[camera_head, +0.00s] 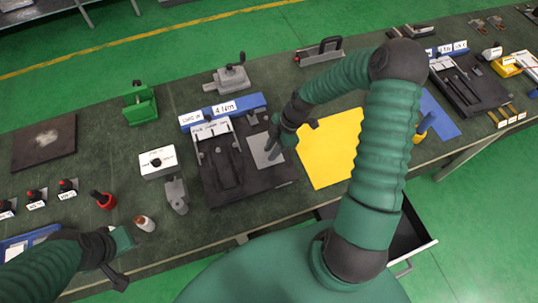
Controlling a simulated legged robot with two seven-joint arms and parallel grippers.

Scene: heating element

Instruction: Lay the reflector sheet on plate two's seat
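A flat light grey square (259,155), which looks like the reflector sheet, lies on the right part of a black fixture (225,193) in the middle of the bench. I cannot tell whether it sits fully in a seat, or which plate number this is. My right gripper (273,146) points down at the grey square's right edge, over or touching it. Its fingers are small and dark, so its grip is unclear. My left gripper (120,262) is low at the left, near the bench's front edge, away from the fixture. No object shows in it.
A yellow sheet (331,160) lies right of the fixture. A blue labelled block (250,102) stands behind it. A grey clamp (176,194) and a white switch box (157,162) stand left. A second black fixture (468,88) is far right. A drawer (408,245) stands open below.

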